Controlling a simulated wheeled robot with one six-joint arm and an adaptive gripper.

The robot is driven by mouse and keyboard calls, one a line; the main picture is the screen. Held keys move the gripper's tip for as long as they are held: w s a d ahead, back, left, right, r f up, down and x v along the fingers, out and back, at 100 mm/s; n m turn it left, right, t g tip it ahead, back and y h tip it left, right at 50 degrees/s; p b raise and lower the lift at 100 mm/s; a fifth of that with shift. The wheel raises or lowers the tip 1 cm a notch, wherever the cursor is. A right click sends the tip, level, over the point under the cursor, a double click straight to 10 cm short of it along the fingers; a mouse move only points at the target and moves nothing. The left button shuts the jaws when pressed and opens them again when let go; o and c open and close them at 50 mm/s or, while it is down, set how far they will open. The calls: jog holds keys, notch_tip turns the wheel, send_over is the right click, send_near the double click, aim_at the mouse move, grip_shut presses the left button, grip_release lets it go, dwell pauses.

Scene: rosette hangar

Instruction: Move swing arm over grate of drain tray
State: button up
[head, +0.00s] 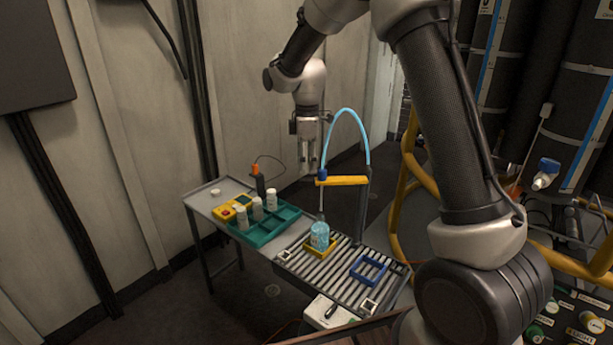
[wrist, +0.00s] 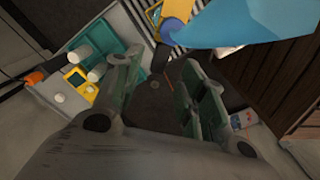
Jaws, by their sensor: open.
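The yellow swing arm (head: 347,180) reaches left from a dark post. A light blue hose (head: 350,115) arches over it into a blue fitting (head: 322,175) at its free end. A thin tube hangs from there towards a clear blue bottle (head: 319,236) in a yellow holder on the slatted grate (head: 340,285). My gripper (head: 308,168) points down, open and empty, just left of and behind the arm's free end. In the wrist view, the yellow arm end (wrist: 177,12) and blue fitting (wrist: 172,32) show beyond my open fingers (wrist: 163,85); contact cannot be told.
A blue square frame (head: 369,269) lies on the grate's right part. A yellow pipe rail (head: 400,190) stands at the right.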

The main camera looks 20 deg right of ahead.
aim_at(307, 179)
notch_tip(307, 179, down, 5)
jog(key=shift+r, duration=0.1)
grip_shut()
